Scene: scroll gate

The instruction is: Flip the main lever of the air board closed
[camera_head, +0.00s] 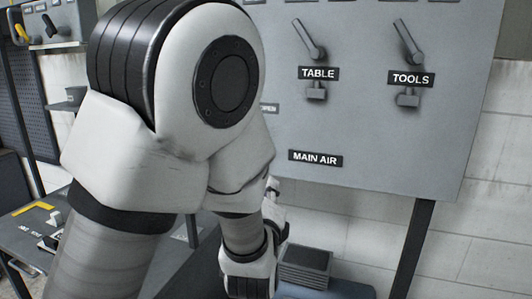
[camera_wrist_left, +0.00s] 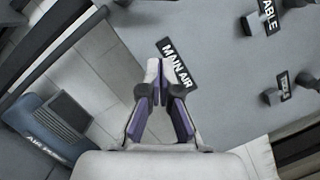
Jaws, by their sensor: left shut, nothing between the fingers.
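The air board is a large grey panel (camera_head: 385,145); it also shows in the left wrist view (camera_wrist_left: 225,65). Its MAIN AIR label (camera_head: 315,158) is near the lower edge. The main lever is not clearly visible; my left arm covers the board's left part in the head view, where only part of an OPEN label (camera_head: 268,108) shows. My left gripper (camera_head: 272,186) is mostly hidden behind its own arm. In the left wrist view, the left gripper (camera_wrist_left: 160,64) is shut and empty, its tips overlapping the MAIN AIR label (camera_wrist_left: 175,62). Contact cannot be told. My right gripper is not in view.
The TABLE lever (camera_head: 309,40) and TOOLS lever (camera_head: 409,42) are on the board's upper part. A dark post (camera_head: 411,250) stands below its right side. A blue unit with a dark ribbed block (camera_head: 305,265) is below the board. A workbench (camera_head: 30,225) is at left.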

